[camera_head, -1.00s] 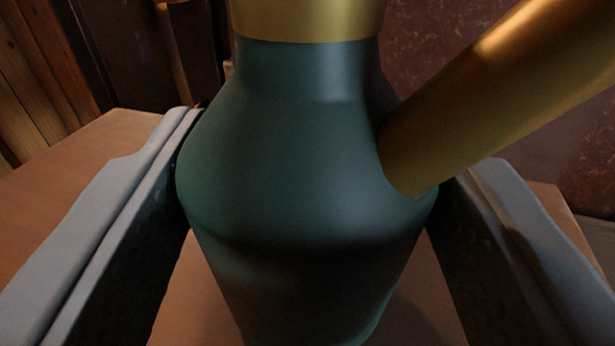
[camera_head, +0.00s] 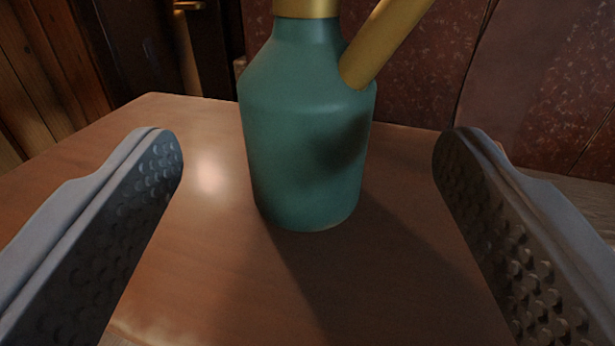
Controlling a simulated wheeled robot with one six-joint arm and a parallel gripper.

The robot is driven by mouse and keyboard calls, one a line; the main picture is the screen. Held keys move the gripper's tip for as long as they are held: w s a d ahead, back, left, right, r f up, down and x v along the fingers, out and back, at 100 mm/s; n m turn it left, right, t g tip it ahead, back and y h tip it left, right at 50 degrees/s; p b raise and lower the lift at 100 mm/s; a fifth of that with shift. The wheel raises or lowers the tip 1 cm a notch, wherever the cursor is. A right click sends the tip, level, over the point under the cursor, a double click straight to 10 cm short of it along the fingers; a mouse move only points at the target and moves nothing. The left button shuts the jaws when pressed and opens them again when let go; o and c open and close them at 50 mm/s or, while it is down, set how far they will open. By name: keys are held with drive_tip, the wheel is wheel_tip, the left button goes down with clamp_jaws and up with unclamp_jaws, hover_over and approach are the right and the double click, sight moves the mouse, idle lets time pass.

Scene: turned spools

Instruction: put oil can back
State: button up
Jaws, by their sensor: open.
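The oil can (camera_head: 300,150) is a teal-green bottle with a brass collar at the top and a brass spout slanting up to the right. It stands upright on a brown wooden table (camera_head: 200,270). The top of the can and the end of the spout are cut off by the picture's upper edge. My gripper (camera_head: 308,150) is open and empty. Its two grey fingers with studded inner pads are spread wide to the left and right, apart from the can. The can stands beyond the fingertips, in line with the gap between them.
The table surface between my fingers is clear, with the can's shadow falling toward the front right. Behind the table are wood planks (camera_head: 40,80) at the left, a dark door-like panel with a brass handle (camera_head: 188,5), and a reddish speckled wall (camera_head: 420,90).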

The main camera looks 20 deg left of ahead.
drive_tip(key=shift+v, duration=2.8)
drive_tip(key=s+a+r+m+t+h, duration=0.15)
drive_tip(key=s+r, duration=0.25)
drive_tip(key=s, duration=0.6)
drive_tip(key=s+r+m+h, duration=0.1)
drive_tip(key=s+r+h, duration=0.25)
drive_tip(key=s, duration=0.65)
drive_tip(key=s+a+f, duration=0.1)
drive_tip(key=s, duration=0.9)
drive_tip(key=s+a+f+g, duration=0.1)
drive_tip(key=s+f, duration=0.1)
drive_tip(key=s, duration=0.8)
drive_tip(key=shift+s+f+m, duration=0.25)
drive_tip(key=shift+m, duration=0.2)
